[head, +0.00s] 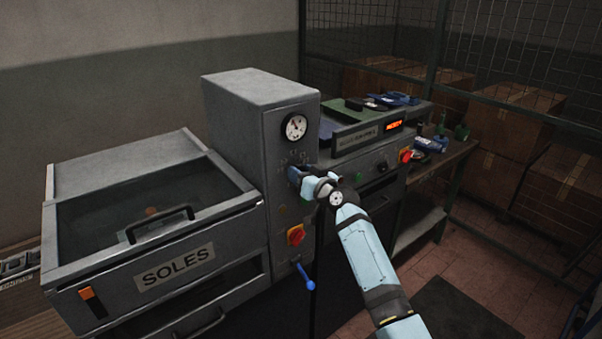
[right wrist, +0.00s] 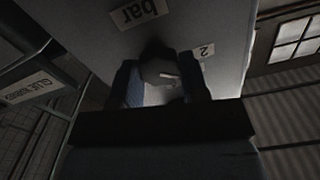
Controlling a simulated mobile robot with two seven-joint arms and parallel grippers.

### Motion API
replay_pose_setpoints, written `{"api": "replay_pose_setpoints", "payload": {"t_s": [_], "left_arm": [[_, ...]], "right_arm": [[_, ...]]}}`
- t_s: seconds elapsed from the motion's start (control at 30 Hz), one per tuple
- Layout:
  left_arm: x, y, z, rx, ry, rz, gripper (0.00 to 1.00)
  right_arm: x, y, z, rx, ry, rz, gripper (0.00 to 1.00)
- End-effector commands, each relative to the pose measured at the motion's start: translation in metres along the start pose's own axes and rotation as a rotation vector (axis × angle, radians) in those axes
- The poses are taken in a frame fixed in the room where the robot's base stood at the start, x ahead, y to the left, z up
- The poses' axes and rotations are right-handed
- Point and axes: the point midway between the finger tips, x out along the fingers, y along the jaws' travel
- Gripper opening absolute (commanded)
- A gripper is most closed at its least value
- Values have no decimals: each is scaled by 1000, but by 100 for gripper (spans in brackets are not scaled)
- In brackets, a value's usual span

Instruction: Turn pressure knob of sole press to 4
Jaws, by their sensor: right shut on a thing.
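The sole press is a grey machine with a tall column (head: 240,125), a round pressure gauge (head: 295,127) and a drawer unit labelled SOLES (head: 175,267). The pressure knob sits below the gauge and is mostly hidden by my right gripper (head: 298,178) in the head view. In the right wrist view the dark round knob (right wrist: 158,71) with a light pointer mark lies between the two fingers (right wrist: 165,88), which are shut on it. My left gripper is not in view.
A red-orange rotary switch (head: 296,235) and a blue lever (head: 305,277) are lower on the column. Cardboard boxes (head: 510,110) are behind a wire fence.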

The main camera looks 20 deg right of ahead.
Motion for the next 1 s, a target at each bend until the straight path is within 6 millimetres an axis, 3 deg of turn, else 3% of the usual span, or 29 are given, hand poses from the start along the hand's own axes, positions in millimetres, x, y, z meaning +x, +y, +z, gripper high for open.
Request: {"api": "replay_pose_setpoints", "payload": {"t_s": [0.6, 1.0], "left_arm": [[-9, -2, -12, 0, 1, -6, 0], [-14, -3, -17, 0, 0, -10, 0]], "right_arm": [[0, 0, -1, 580, -2, 0, 17], [0, 1, 0, 850, -1, 0, 17]]}}
